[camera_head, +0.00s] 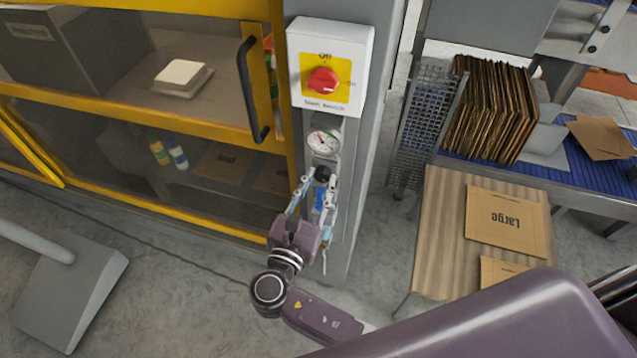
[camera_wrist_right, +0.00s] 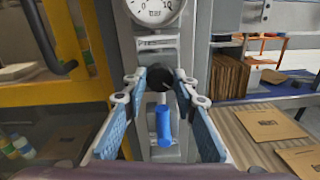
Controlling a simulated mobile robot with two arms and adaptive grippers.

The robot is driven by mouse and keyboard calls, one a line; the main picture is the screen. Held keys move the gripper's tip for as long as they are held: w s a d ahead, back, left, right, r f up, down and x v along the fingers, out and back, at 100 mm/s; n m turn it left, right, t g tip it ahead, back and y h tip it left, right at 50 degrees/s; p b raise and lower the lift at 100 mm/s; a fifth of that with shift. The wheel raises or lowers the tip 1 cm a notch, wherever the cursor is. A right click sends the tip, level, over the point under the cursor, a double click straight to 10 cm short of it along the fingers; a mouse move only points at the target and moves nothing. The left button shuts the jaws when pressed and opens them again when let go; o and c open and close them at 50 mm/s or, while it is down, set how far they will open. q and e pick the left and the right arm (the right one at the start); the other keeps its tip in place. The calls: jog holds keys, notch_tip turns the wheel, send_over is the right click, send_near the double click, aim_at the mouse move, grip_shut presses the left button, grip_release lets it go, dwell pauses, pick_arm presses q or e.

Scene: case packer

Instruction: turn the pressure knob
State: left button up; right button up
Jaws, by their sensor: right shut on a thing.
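The pressure knob (camera_head: 322,173) is small, black and round. It sits below the round pressure gauge (camera_head: 323,142) on the grey post. In the right wrist view the knob (camera_wrist_right: 159,77) shows between the fingertips, under the gauge (camera_wrist_right: 155,10). My right gripper (camera_head: 319,181) is at the knob, shut on it, with one finger on each side. The fingers' blue pads show in the wrist view (camera_wrist_right: 159,84). My left gripper is in neither view.
Above the gauge is a white main switch box (camera_head: 298,70) with a red rotary switch (camera_head: 323,80). A blue part (camera_wrist_right: 163,125) is below the knob. A yellow-framed cabinet (camera_head: 150,116) stands left. A wooden table (camera_head: 440,230) with cardboard stands right.

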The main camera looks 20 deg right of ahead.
jog(key=m+b, duration=0.1)
jog(key=m, duration=0.1)
jog(key=shift+f+m, duration=0.1)
jog(key=shift+m, duration=0.3)
jog(key=shift+d+m+b, duration=0.1)
jog(key=shift+m+b, duration=0.75)
jog(key=shift+m, duration=1.15)
jog(key=o, duration=1.2)
jog(key=shift+c, duration=0.2)
jog(key=shift+s, duration=0.1)
jog(key=v, duration=1.2)
